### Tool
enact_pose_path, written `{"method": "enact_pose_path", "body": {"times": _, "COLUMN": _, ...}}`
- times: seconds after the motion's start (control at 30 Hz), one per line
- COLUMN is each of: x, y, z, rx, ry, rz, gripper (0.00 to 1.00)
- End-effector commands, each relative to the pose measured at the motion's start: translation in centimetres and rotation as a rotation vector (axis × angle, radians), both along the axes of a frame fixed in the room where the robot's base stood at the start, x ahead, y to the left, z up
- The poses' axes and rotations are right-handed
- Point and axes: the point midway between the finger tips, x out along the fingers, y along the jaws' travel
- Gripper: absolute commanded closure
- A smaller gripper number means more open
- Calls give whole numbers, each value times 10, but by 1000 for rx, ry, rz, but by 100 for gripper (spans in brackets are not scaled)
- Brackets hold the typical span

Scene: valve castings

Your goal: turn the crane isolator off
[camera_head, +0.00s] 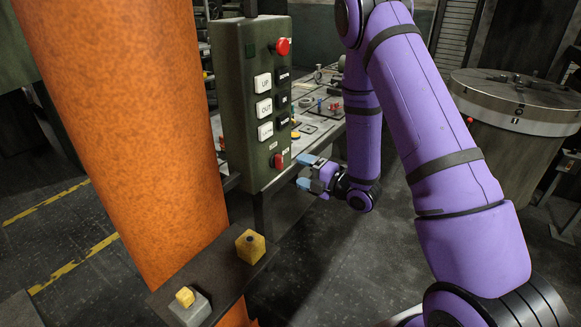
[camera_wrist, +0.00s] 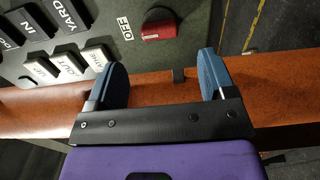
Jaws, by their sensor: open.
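The crane isolator (camera_head: 278,160) is a red switch low on the dark green control box (camera_head: 233,95). In the wrist view the isolator (camera_wrist: 165,31) is a red handle on a dark base at the top middle, with a white OFF label (camera_wrist: 125,28) to its left. My gripper (camera_head: 304,172) is open and empty, just right of the box's lower end. In the wrist view its blue fingertips (camera_wrist: 163,76) stand apart below the isolator, one to each side of it in the picture, with a visible gap and no contact.
A red mushroom button (camera_head: 282,46) and several labelled push buttons (camera_head: 263,108) are on the same box. An orange column (camera_head: 125,120) stands to the left. A cluttered workbench (camera_head: 330,125) lies behind my gripper; a round drum (camera_head: 515,105) stands right.

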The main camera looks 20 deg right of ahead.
Motion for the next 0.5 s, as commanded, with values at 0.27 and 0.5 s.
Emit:
{"method": "enact_pose_path", "body": {"times": 0.27, "x": -24, "y": -18, "z": 0, "rx": 0, "ry": 2, "rz": -1, "gripper": 23}}
{"method": "enact_pose_path", "body": {"times": 0.5, "x": -27, "y": -19, "z": 0, "rx": -1, "ry": 1, "rz": 0, "gripper": 23}}
